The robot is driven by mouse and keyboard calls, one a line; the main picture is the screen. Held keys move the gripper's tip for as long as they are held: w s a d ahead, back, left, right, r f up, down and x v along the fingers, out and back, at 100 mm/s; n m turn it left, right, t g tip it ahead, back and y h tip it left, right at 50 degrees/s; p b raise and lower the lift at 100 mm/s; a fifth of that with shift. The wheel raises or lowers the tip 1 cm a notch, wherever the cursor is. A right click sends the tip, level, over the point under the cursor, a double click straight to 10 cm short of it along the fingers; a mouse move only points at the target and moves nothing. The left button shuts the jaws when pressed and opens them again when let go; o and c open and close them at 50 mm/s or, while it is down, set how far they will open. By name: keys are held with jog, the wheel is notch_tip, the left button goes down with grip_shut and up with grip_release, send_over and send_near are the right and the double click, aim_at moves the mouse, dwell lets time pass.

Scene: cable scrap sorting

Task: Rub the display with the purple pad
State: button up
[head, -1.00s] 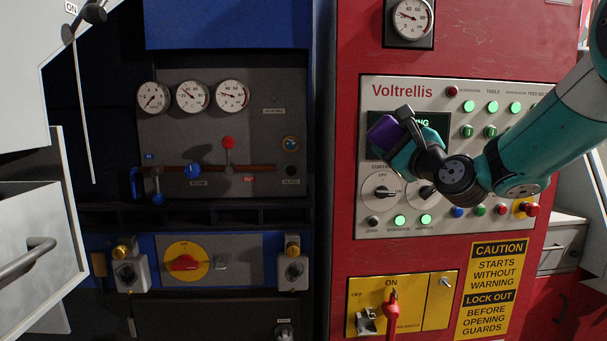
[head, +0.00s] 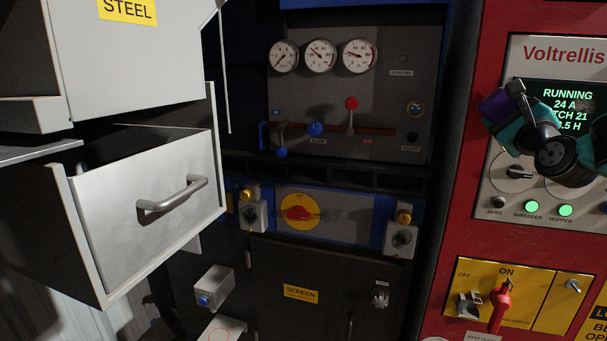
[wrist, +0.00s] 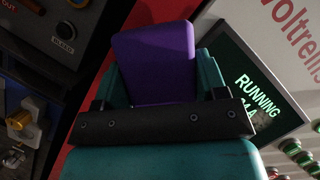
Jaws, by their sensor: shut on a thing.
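The purple pad (wrist: 156,62) is held between the jaws of my gripper (wrist: 160,100), which is shut on it. In the head view the pad (head: 494,106) shows at the left end of my gripper (head: 508,118). The display (head: 568,108) is a dark screen with green text, reading RUNNING and 24 A, on the red Voltrellis cabinet. The pad and gripper overlap the display's left part in the head view. In the wrist view the display (wrist: 262,92) is to the right of the pad. I cannot tell whether the pad touches anything.
Below the display are a selector knob (head: 513,172), lit green buttons (head: 532,206) and a red-handled switch (head: 501,305). An open grey drawer (head: 145,215) sticks out at the left. A dark panel with gauges (head: 320,56) stands in the middle.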

jog(key=shift+h, duration=0.3)
jog(key=a+f, duration=0.1)
jog(key=w+a+f, duration=0.1)
jog(key=f, duration=0.1)
jog(key=shift+a+f+b, duration=0.15)
jog(key=shift+f+b, duration=0.15)
jog(key=shift+m+h, duration=0.5)
jog(key=shift+h, duration=0.1)
jog(key=a+f, duration=0.1)
jog(key=f, duration=0.8)
jog(key=a+f, duration=0.1)
jog(key=f, duration=0.3)
jog(key=shift+w+a+f, duration=0.1)
jog(key=shift+a+f, duration=0.25)
jog(key=s+a+f+y, duration=0.1)
jog(key=s+a+f, duration=0.2)
jog(key=f, duration=0.4)
jog(key=s+a+f+n, duration=0.1)
jog(key=s+a+f, duration=0.3)
jog(key=f, duration=0.4)
jog(key=shift+f+y+b, duration=0.25)
jog(key=shift+y+b, duration=0.05)
jog(key=shift+y, duration=0.1)
jog(key=shift+s+a, duration=0.1)
jog(key=shift+a, duration=0.05)
